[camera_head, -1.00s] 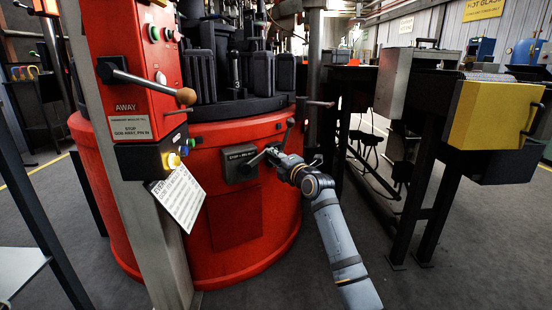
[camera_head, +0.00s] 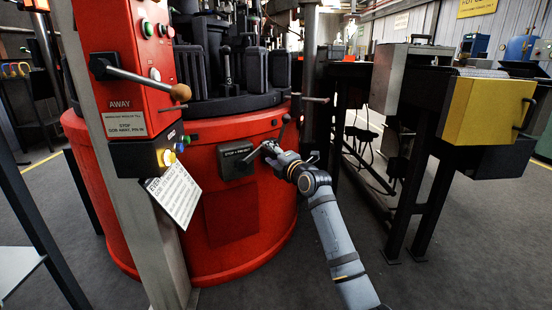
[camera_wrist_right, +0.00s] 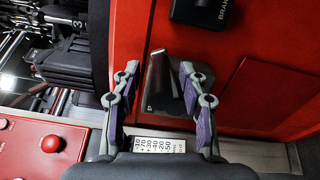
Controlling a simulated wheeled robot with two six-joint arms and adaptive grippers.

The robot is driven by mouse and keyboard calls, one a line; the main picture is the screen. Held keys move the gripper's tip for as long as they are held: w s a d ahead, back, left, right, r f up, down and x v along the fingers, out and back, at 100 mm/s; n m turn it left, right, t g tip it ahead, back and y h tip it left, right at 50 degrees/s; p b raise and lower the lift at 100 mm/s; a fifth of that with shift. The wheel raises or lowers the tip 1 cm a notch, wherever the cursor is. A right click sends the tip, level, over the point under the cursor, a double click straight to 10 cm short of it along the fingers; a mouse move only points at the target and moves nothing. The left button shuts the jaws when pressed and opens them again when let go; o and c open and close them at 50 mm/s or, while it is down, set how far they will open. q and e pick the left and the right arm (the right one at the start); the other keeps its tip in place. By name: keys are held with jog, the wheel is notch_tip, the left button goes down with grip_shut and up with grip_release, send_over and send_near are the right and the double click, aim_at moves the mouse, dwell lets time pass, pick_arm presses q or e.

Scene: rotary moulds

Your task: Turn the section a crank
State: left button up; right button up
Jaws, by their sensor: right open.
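The dark crank box (camera_head: 236,160) with a pale label is on the front of the round red machine base. A short grey crank handle (camera_head: 254,154) slants up and right from it to my right gripper (camera_head: 268,150), which partly hides its end. In the right wrist view my right gripper (camera_wrist_right: 160,72) is open, with purple-padded fingers on either side of a grey tapered handle (camera_wrist_right: 162,85). I see gaps beside the handle; I cannot tell whether a pad touches it. My left gripper is not in view.
Left of the crank stands a red control panel (camera_head: 122,60) with a wooden-knobbed lever (camera_head: 180,92) and a hanging paper sign (camera_head: 174,195). Another small lever (camera_head: 283,127) sits just above my gripper. A dark conveyor with a yellow box (camera_head: 485,112) stands right; floor between is open.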

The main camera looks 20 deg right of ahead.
jog(key=s+d, duration=0.2)
jog(key=s, duration=0.9)
jog(key=shift+s, duration=0.1)
dwell(0.7)
